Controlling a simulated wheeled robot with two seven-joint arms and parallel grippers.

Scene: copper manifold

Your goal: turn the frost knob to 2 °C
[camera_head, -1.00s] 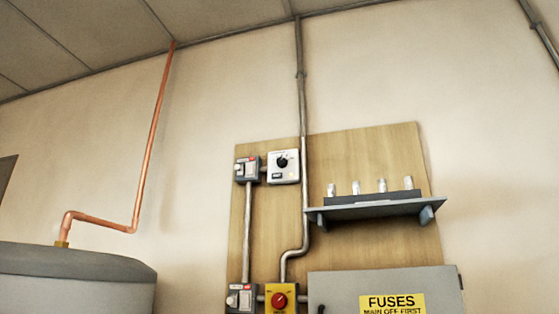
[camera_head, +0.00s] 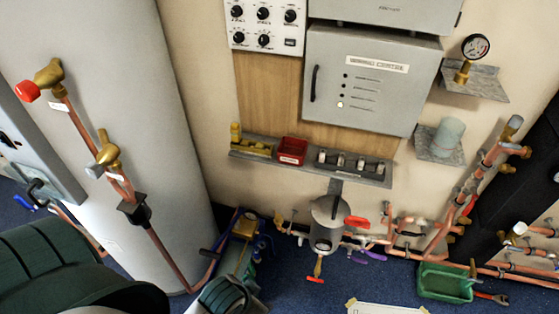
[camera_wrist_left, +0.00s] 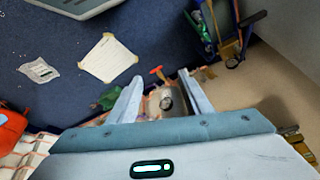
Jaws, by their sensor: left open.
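My left gripper (camera_wrist_left: 160,78) shows in the left wrist view, its two pale fingers apart, with nothing held between them. Beyond the fingertips lie a grey cylinder and pipework. In the head view, dark green ridged parts at the bottom left look like my left arm; the fingers are not clear there. A white panel (camera_head: 263,25) with several black knobs is at the top. Its lettering is too small to read, so I cannot tell whether one is the frost knob. My right gripper is not in view.
A grey control cabinet (camera_head: 358,80) hangs above a narrow shelf (camera_head: 245,151) with a red tray (camera_head: 292,150). A large grey cylinder (camera_head: 110,90) with copper pipes stands left. Valves and pipes run along the wall's foot. A green tray (camera_head: 440,284) is at the lower right.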

